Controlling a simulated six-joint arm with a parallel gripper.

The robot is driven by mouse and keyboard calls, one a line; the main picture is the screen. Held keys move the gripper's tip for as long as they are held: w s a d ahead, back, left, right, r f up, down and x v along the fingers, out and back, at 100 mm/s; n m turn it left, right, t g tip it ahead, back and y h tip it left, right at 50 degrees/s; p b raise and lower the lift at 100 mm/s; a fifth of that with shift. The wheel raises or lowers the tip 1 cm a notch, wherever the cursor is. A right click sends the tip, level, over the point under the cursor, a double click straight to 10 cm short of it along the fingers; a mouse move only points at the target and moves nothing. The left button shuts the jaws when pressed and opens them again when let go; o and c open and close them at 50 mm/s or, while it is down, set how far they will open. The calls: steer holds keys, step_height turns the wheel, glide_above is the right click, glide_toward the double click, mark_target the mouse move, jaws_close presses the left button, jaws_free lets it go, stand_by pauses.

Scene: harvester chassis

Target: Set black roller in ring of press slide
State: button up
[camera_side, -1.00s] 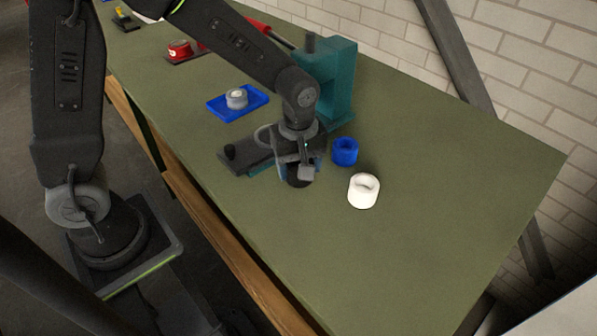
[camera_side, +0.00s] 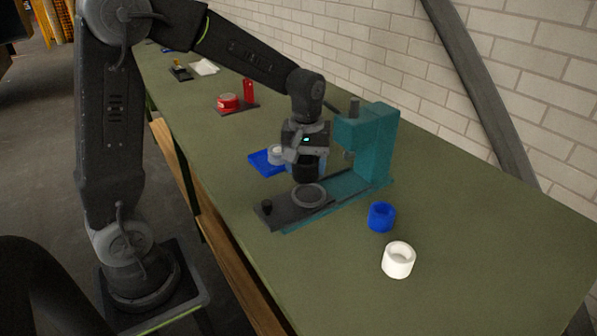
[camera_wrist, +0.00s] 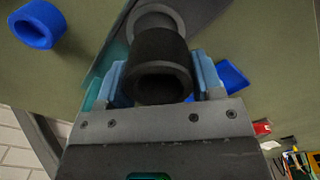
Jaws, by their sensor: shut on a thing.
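My gripper (camera_side: 305,163) is shut on the black roller (camera_side: 306,173), holding it upright just above the ring (camera_side: 309,195) of the press slide (camera_side: 290,208). The ring is grey, looks empty, and shows in front of and below the roller. In the wrist view the roller (camera_wrist: 160,66) sits between the blue finger pads of my gripper (camera_wrist: 160,82). The ring (camera_wrist: 156,17) shows beyond the roller's upper end, partly hidden by it. I cannot tell whether the two are exactly in line.
The teal press (camera_side: 368,145) stands right behind the slide. A blue ring-shaped part (camera_side: 381,217) and a white one (camera_side: 398,260) stand to the right. A blue tray (camera_side: 262,163) with a grey part (camera_side: 276,154) lies close on the left. The front right of the table is clear.

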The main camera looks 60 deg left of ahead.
mark_target(309, 194)
steer(key=shift+w+a+f+m, duration=0.15)
steer(key=shift+w+m, duration=0.15)
steer(key=shift+w, duration=0.1)
steer(key=shift+w+a+f+m, duration=0.15)
steer(key=shift+w+m, duration=0.15)
steer(key=shift+w, duration=0.1)
steer(key=shift+f, duration=2.2)
steer(key=shift+f, duration=0.75)
stand_by(0.8)
steer(key=o, duration=1)
steer(key=shift+o, duration=0.2)
